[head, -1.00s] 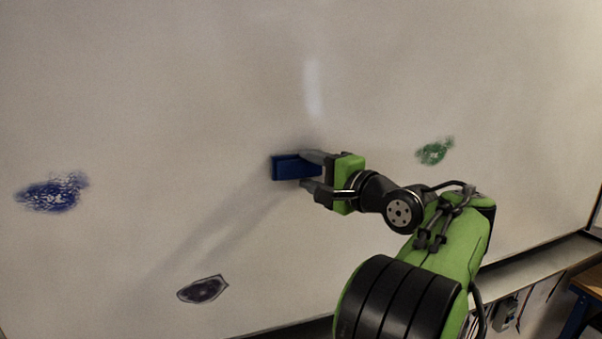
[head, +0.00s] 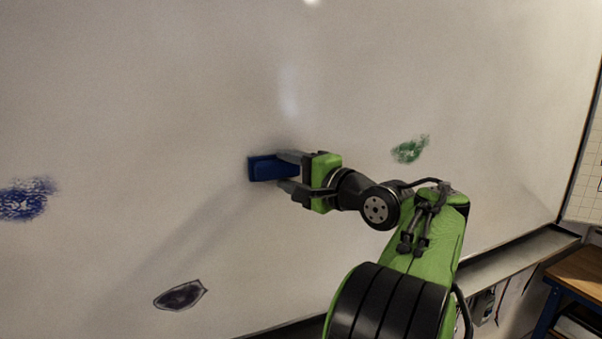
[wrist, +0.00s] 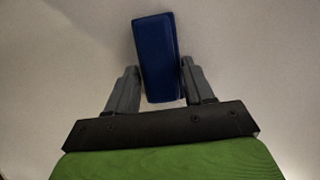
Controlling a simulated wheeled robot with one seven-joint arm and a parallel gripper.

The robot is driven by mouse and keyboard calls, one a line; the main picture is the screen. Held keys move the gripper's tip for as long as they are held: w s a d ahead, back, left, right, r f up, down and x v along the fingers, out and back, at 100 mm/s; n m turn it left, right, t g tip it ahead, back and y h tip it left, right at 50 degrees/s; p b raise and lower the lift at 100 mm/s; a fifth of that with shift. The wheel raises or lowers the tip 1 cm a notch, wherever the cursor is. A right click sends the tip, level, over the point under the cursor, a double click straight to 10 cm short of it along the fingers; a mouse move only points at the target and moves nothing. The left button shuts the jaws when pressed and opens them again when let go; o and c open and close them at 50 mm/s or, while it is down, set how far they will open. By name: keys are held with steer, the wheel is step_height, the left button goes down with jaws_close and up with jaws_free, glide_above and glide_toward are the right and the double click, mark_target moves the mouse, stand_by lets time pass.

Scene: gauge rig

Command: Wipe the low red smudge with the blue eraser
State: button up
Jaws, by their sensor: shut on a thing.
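My gripper (head: 291,172) is shut on the blue eraser (head: 262,169), which is at or very near the whiteboard (head: 400,70) surface; I cannot tell whether it touches. In the wrist view the eraser (wrist: 155,55) stands between the two grey fingers of the gripper (wrist: 159,82), with the pale board behind it. No red smudge shows in any view. The marks in sight are a blue smudge (head: 25,199) at the left edge, a dark purple-grey smudge (head: 181,296) low on the board, and a green smudge (head: 410,149) right of the gripper.
A ledge (head: 510,262) runs along the board's lower edge at right. A wooden-topped table with a blue frame (head: 585,268) stands at the lower right. The board around the eraser is bare and flat. My arm covers part of the lower board.

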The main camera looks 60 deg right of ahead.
steer(key=shift+w+a+b, duration=0.2)
steer(key=shift+w+a, duration=0.8)
steer(key=shift+a, duration=0.45)
steer(key=shift+w+a+b, duration=0.25)
steer(key=shift+w+a, duration=0.75)
steer(key=shift+a, duration=0.45)
steer(key=shift+w+a+b, duration=0.2)
steer(key=shift+w+a, duration=0.8)
steer(key=shift+a, duration=0.45)
steer(key=shift+s, duration=0.1)
steer(key=shift+s+a, duration=0.1)
steer(key=shift+s, duration=0.15)
steer(key=shift+s+a+b, duration=0.25)
steer(key=shift+s+a, duration=0.5)
steer(key=shift+s, duration=0.3)
steer(key=shift+s+a+b, duration=0.2)
steer(key=shift+s+a, duration=0.55)
steer(key=shift+s, duration=0.3)
steer(key=shift+s+a, duration=0.45)
steer(key=shift+s, duration=0.2)
steer(key=shift+s+a, duration=0.4)
steer(key=shift+s, duration=0.2)
